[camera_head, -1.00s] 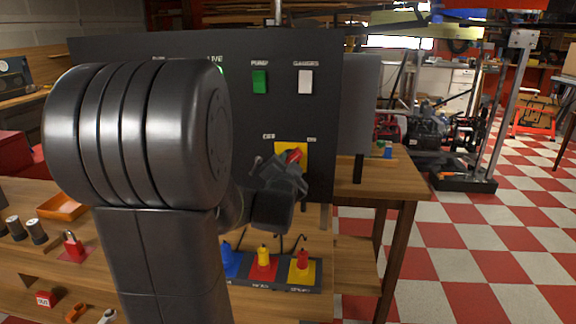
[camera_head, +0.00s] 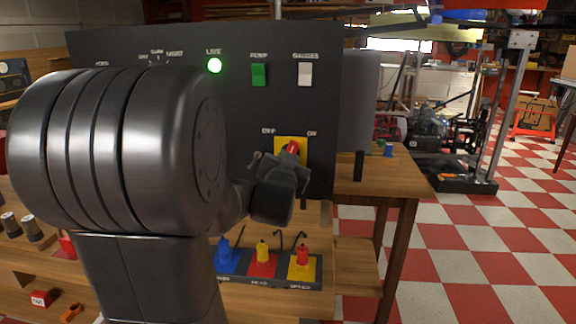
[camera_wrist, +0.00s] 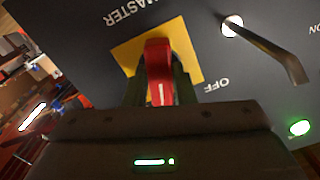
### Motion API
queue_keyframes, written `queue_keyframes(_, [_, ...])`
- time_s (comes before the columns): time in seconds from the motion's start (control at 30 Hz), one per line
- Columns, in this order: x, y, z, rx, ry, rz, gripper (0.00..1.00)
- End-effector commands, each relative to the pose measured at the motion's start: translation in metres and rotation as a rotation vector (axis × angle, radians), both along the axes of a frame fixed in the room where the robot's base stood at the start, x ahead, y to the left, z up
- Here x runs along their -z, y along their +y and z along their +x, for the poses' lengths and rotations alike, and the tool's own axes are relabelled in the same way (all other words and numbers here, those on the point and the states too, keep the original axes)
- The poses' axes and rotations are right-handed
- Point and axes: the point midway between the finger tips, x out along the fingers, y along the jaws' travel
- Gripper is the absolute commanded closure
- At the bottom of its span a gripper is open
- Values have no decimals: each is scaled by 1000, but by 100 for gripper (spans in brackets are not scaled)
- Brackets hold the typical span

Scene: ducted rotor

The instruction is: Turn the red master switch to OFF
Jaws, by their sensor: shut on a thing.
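The red master switch handle (camera_head: 291,148) sits on a yellow plate (camera_head: 279,143) low on the dark panel, with OFF lettered at its upper left and ON at its upper right. In the head view the handle looks near upright, between the two labels. In the wrist view the red handle (camera_wrist: 160,65) stands between my two fingers, on its yellow plate (camera_wrist: 190,45). There its white line points down, apart from the OFF lettering (camera_wrist: 217,86) at its right. My gripper (camera_head: 289,160) is shut on the handle; its wrist hides the handle's lower part in the head view.
A green LIVE lamp (camera_head: 214,66) is lit above. A green PUMP switch (camera_head: 259,75) and a white GAUGES switch (camera_head: 305,73) are on the panel. Blue, yellow and red plugs stand below. A metal lever (camera_wrist: 270,45) sticks out beside the switch.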

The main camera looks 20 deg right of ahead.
Motion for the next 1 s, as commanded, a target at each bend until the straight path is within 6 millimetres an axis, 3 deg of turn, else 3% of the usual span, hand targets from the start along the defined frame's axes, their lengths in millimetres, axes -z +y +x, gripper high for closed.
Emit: queue_keyframes(1.0, [1,-2,-1,0,489,-793,99])
